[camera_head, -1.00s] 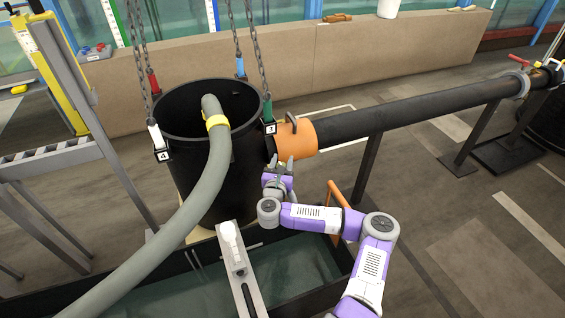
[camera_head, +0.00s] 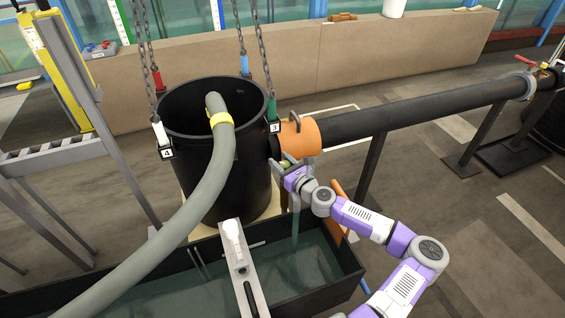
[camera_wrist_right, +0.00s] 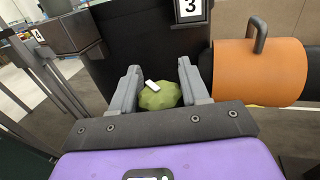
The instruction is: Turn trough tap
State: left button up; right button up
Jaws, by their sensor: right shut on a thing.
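A green rounded tap knob with a white mark (camera_wrist_right: 160,96) sits between the two fingers of my right gripper (camera_wrist_right: 158,72) in the right wrist view. In the head view my right gripper (camera_head: 288,168) is at the lower right side of the black barrel (camera_head: 247,180), under the orange pipe collar (camera_head: 300,137). The fingers are shut on the knob, mostly hiding it in the head view. A thin greenish stream (camera_head: 295,218) falls below the gripper into the dark trough (camera_head: 318,291), which holds water. My left gripper is not in view.
A grey hose (camera_head: 200,205) runs into the barrel, with chains around its rim. A black pipe (camera_head: 430,107) on stands extends right from the collar. A grey bar (camera_head: 243,268) crosses the trough. The floor at right is open.

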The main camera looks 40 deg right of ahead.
jog(key=n+y, duration=0.3)
jog(key=y, duration=0.1)
jog(key=shift+a+y, duration=0.1)
jog(key=shift+y, duration=0.2)
jog(key=shift+s+a+f+n+g+y+b, duration=0.1)
jog(key=shift+s+a+n+g+y+b, duration=0.3)
jog(key=shift+n+g+y, duration=1.7)
jog(key=shift+s+a+r+n+g+y+b, duration=0.1)
jog(key=shift+a+n+g+y+b, duration=0.3)
jog(key=shift+n+g+y, duration=1.7)
jog(key=shift+s+a+f+n+g+y+b, duration=0.15)
jog(key=shift+n+g+y+b, duration=0.45)
jog(key=shift+n+g+y, duration=1.45)
jog(key=shift+s+g+y, duration=0.1)
jog(key=shift+g+y, duration=0.35)
jog(key=o, duration=0.9)
jog(key=shift+o, duration=0.2)
